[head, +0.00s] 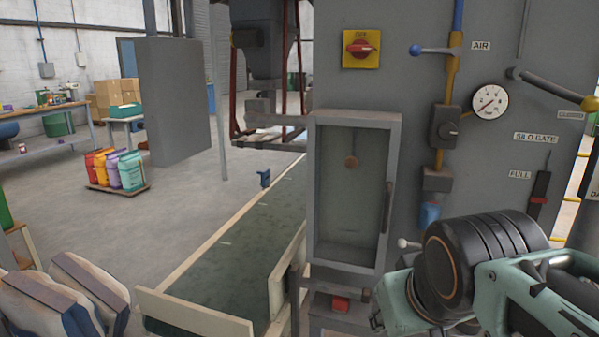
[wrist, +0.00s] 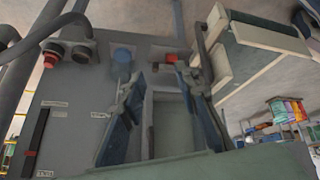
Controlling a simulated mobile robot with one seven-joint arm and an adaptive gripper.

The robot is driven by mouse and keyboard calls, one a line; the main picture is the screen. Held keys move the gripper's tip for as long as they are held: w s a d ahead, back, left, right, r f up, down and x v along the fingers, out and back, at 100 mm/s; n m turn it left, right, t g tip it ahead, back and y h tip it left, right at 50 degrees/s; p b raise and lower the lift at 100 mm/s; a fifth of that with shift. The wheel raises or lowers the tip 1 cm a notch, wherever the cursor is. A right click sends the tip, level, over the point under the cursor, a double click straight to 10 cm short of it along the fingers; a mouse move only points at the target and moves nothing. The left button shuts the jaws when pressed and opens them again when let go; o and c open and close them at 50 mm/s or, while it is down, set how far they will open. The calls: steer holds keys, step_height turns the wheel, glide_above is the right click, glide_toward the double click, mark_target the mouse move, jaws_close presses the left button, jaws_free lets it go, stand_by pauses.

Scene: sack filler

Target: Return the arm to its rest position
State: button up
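My arm (head: 470,265) shows at the lower right of the head view, in front of the grey machine panel. Its green and black links are bent there, and my gripper's fingers cannot be made out in that view. In the wrist view, my gripper (wrist: 159,76) has its two dark fingers spread apart with nothing between them. The panel and the glazed cabinet door show beyond the fingers. I see no contact between the fingers and the panel.
The glazed cabinet (head: 352,190) stands left of my arm. A pressure gauge (head: 489,102), a red rotary switch (head: 361,48) and levers project from the panel. The conveyor belt (head: 235,260) runs left of it, with filled sacks (head: 75,295) at lower left.

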steer(key=s+f+m+g, duration=0.1)
steer(key=s+f+m, duration=0.1)
steer(key=s+f, duration=0.15)
step_height(320, 180, up, 26)
steer(key=a+p, duration=0.1)
steer(key=p, duration=2.4)
steer(key=shift+s, duration=0.45)
